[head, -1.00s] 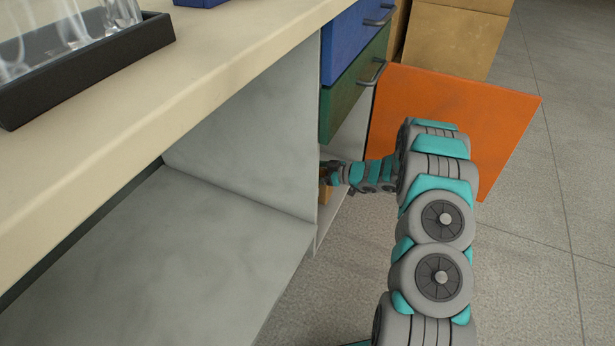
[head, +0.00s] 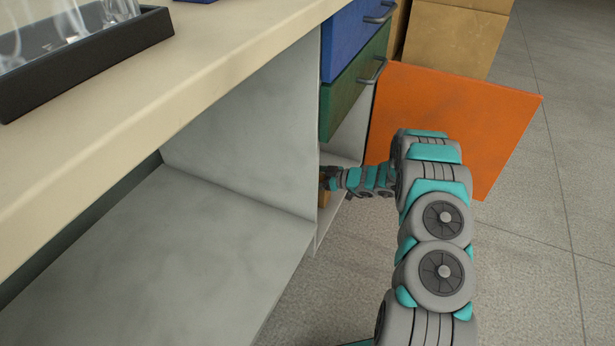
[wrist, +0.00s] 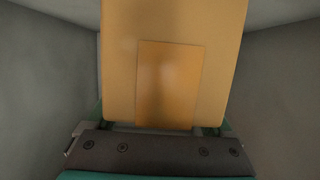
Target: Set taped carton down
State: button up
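The taped carton (wrist: 118,60) is a tan box with a darker orange-brown tape patch on its face. It fills the middle of the wrist view, directly in front of my gripper (wrist: 165,128). My fingers show as small green parts at its two lower sides and appear shut on it; their tips are mostly hidden. In the head view a small brown bit of the carton (head: 323,196) shows below my gripper (head: 329,180), inside the open cupboard bay under the drawers. The side panel hides most of both. I cannot tell whether the carton touches the bay floor.
The bay's grey walls (wrist: 50,80) stand on both sides of the carton. An orange door (head: 455,120) hangs open beside my arm. Blue and green drawers (head: 352,98) are above. A black rack (head: 90,60) stands on the counter. Brown boxes (head: 452,40) stand behind; floor at right is clear.

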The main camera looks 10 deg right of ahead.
jog(key=shift+o, duration=0.9)
jog(key=shift+r, duration=0.15)
jog(key=v, duration=1.2)
jog(key=shift+p, duration=0.3)
